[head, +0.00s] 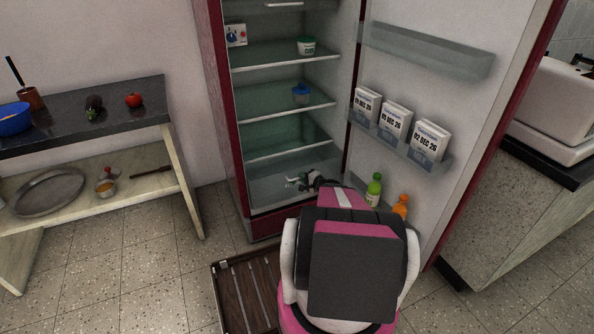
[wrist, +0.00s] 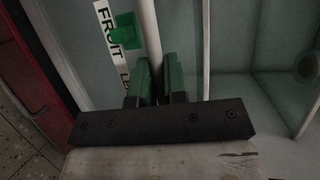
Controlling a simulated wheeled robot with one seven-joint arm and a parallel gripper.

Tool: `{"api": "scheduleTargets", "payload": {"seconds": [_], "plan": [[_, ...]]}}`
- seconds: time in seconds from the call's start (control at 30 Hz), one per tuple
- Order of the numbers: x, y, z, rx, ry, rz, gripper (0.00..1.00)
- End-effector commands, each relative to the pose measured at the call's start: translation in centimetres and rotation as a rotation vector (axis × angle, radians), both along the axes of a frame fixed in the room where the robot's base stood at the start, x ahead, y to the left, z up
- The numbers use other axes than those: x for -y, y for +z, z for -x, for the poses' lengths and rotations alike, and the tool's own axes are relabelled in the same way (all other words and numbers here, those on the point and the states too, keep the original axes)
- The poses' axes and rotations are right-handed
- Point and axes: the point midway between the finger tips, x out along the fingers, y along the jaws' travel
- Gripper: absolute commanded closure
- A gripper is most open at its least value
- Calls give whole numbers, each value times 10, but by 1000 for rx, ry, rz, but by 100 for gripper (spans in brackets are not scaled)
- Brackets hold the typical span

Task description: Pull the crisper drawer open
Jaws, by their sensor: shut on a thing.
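The open red fridge stands in the middle of the head view, with the clear crisper drawer (head: 268,192) at its bottom. My gripper (head: 310,181) is at the drawer's front, partly hidden by my own body. In the wrist view, the green fingers of my gripper (wrist: 156,80) are shut around a pale bar (wrist: 150,35) at the drawer front. A white label strip (wrist: 108,22) reading "FRUIT" lies beside the bar, with a green piece (wrist: 122,29) on it. I cannot tell whether the drawer is out at all.
The fridge door (head: 455,110) stands open at the right, with cartons (head: 394,121), a green bottle (head: 374,189) and an orange bottle (head: 401,206) in its racks. A slatted wooden crate (head: 243,295) is on the floor at left. A shelf table (head: 75,127) stands farther left.

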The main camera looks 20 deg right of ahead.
Motion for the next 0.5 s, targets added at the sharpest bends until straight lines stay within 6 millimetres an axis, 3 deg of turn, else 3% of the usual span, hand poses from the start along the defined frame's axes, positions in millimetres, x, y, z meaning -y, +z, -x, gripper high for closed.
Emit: {"api": "scheduleTargets", "payload": {"seconds": [0.03,0.2,0.5], "plan": [[0,1,11,-1,-3,0,100],[1,0,28,0,-1,-1,100],[2,0,33,0,-1,0,100]]}}
